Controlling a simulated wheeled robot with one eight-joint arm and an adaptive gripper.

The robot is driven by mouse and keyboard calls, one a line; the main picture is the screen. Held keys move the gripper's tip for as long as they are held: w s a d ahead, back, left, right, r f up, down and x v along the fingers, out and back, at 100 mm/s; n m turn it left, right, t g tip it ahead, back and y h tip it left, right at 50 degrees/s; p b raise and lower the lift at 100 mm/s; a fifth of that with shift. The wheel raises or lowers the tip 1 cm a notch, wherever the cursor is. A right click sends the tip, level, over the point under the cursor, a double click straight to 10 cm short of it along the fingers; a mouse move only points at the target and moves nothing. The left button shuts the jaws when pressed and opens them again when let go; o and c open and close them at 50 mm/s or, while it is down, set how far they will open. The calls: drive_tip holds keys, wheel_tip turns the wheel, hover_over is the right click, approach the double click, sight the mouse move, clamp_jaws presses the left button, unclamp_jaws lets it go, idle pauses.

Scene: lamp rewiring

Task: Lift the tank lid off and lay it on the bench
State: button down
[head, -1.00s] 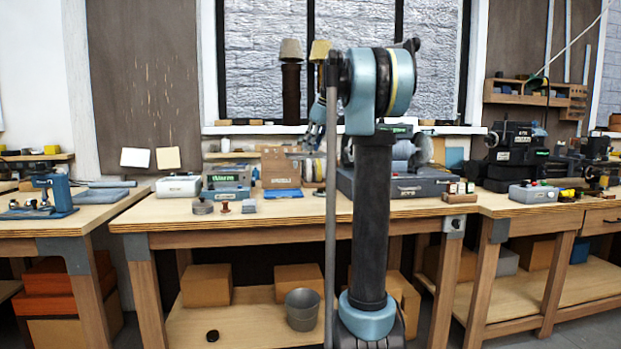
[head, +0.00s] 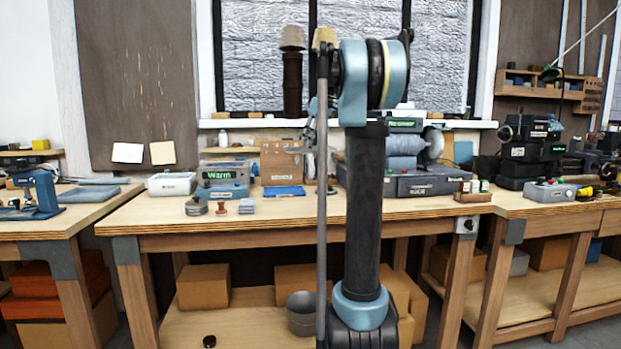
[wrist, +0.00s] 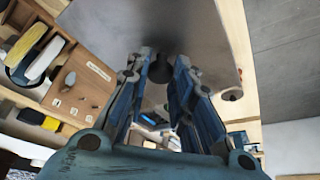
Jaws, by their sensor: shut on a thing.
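In the wrist view my gripper (wrist: 165,62) has both fingers closed around the dark round knob (wrist: 159,70) of a flat grey plate, which looks like the tank lid (wrist: 110,28). The lid fills the top middle of that view. In the head view my upright arm hides most of the gripper, and I cannot make out the lid there. A blue-grey unit with a green "Warm" display (head: 220,176) stands on the bench (head: 290,210), left of my arm. I cannot tell for sure whether it is the tank.
A wooden box (head: 280,163) and a blue mat (head: 284,191) are right of the "Warm" unit. Small parts (head: 220,207) lie before it. A grey machine (head: 425,184) stands right of my arm. Bare bench top shows along the front.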

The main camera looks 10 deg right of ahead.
wheel_tip(320, 180, down, 17)
drive_tip(key=shift+f, duration=0.2)
idle(0.5)
drive_tip(key=shift+f, duration=0.2)
drive_tip(key=shift+f, duration=1.85)
drive_tip(key=shift+f, duration=0.15)
drive_tip(key=c, duration=1.3)
unclamp_jaws()
